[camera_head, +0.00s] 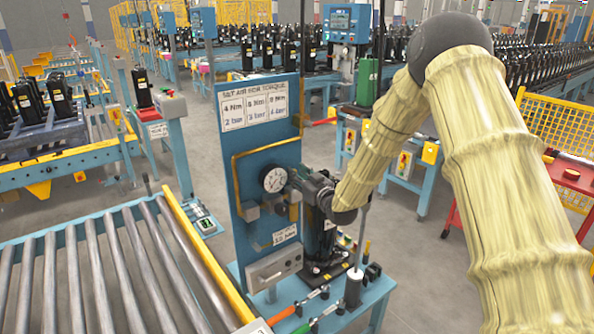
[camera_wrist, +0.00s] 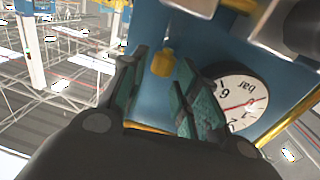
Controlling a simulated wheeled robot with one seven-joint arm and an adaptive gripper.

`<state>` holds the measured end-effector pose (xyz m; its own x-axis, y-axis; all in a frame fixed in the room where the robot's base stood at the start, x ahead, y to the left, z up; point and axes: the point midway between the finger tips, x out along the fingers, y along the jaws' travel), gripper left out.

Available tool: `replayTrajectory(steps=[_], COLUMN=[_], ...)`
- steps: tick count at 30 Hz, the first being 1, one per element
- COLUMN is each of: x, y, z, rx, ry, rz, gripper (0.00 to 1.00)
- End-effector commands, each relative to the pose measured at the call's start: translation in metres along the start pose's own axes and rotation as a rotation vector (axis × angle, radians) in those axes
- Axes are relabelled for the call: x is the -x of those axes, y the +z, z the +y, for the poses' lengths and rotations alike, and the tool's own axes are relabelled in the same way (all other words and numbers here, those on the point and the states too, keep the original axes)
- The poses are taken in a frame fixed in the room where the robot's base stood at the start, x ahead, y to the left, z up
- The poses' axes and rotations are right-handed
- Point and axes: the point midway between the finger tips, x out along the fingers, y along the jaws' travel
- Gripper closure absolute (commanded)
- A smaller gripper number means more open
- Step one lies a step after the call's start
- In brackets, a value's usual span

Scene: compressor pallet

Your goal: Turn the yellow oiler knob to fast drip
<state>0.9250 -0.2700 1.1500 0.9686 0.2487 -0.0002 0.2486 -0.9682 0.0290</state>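The yellow oiler knob (camera_wrist: 162,63) shows in the wrist view as a small yellow piece against the blue panel. It appears in the gap between my fingertips, beside the round pressure gauge (camera_wrist: 240,100). My gripper (camera_wrist: 160,78) is open, with its teal pads on either side of the knob in the picture. Contact cannot be seen. In the head view my gripper (camera_head: 296,178) is just right of the gauge (camera_head: 273,180), in front of the blue panel (camera_head: 238,135). I cannot clearly make out the knob there, and its mark or setting is not readable.
A yellow pipe (camera_head: 234,180) runs along the panel, close to the gauge. Below are a grey box (camera_head: 274,268), a black unit (camera_head: 325,245) and tools with orange (camera_head: 281,317) and green handles on the bench. A roller conveyor (camera_head: 100,265) lies at left.

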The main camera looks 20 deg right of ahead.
Motion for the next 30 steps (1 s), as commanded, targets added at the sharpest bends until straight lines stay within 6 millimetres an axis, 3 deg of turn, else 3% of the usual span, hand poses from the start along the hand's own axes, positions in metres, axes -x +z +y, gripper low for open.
replayTrajectory(steps=[14, 19, 30], x=[-0.0111, -0.0110, -0.0119], y=[0.0004, 0.0002, 0.0014], z=[-0.0002, 0.0000, 0.0036], rx=[-0.001, -0.001, -0.002], ry=[0.000, 0.000, -0.066], rz=[0.000, 0.000, 0.007], gripper=[0.69, 1.00, 1.00])
